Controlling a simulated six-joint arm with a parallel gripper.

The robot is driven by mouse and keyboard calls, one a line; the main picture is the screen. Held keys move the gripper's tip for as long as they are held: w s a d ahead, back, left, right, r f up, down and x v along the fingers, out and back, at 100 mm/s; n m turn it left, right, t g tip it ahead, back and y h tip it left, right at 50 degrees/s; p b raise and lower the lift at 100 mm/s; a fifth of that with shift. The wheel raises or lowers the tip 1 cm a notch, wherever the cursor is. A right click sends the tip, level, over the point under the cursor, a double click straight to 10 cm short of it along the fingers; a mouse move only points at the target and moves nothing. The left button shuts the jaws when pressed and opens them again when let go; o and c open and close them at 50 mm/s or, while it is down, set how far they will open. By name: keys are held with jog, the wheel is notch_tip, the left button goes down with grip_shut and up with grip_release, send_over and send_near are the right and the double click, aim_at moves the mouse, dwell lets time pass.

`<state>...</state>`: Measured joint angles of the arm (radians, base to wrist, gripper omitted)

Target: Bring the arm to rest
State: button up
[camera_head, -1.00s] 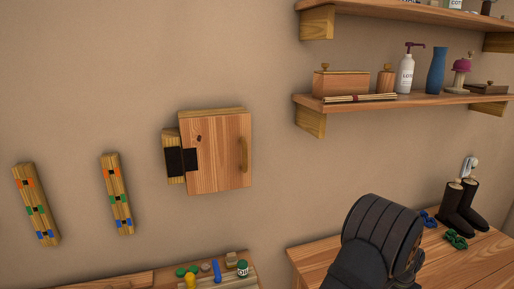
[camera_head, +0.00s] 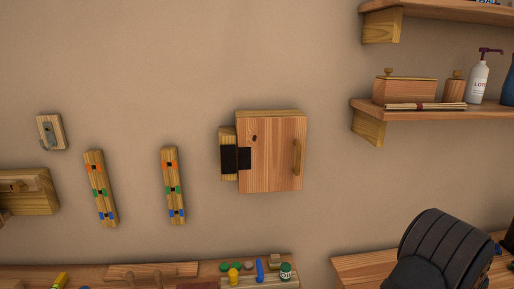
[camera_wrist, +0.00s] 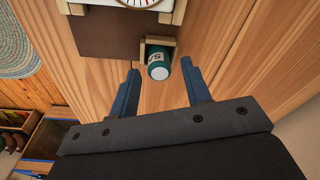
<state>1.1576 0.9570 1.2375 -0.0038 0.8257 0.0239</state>
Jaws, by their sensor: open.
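My gripper (camera_wrist: 162,92) shows in the wrist view with its two blue fingers apart and nothing between them. A green bottle with a white cap (camera_wrist: 158,66) sits in a small wooden holder just beyond the fingertips, apart from them. In the head view a dark rounded link of my arm (camera_head: 440,250) stands at the lower right. The gripper itself is outside the head view.
A small wooden cabinet (camera_head: 270,152) hangs on the wall. Two wooden strips with coloured marks (camera_head: 101,188) hang to its left. A shelf (camera_head: 450,112) with a box and a lotion bottle is at upper right. Small items lie on a low ledge (camera_head: 155,270).

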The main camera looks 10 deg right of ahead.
jog(key=shift+f, duration=0.45)
notch_tip(320, 180, up, 11)
jog(key=a, duration=0.1)
jog(key=f, duration=0.8)
jog(key=d+f, duration=0.1)
jog(key=f, duration=0.3)
jog(key=r, duration=0.5)
jog(key=shift+s, duration=0.35)
jog(key=s+a+r, duration=0.1)
jog(key=s+r, duration=0.6)
jog(key=s, duration=0.4)
jog(key=w+d+f+n, duration=0.2)
jog(key=w+d+n, duration=0.2)
jog(key=w+d, duration=0.5)
jog(key=shift+n, duration=0.3)
jog(key=w+f, duration=0.2)
jog(key=w, duration=0.2)
jog(key=w+f, duration=0.2)
jog(key=w, duration=0.2)
jog(key=w+f, duration=0.3)
jog(key=w, duration=0.2)
jog(key=shift+a, duration=0.15)
jog(key=shift+w+f, duration=0.15)
jog(key=shift+f, duration=0.6)
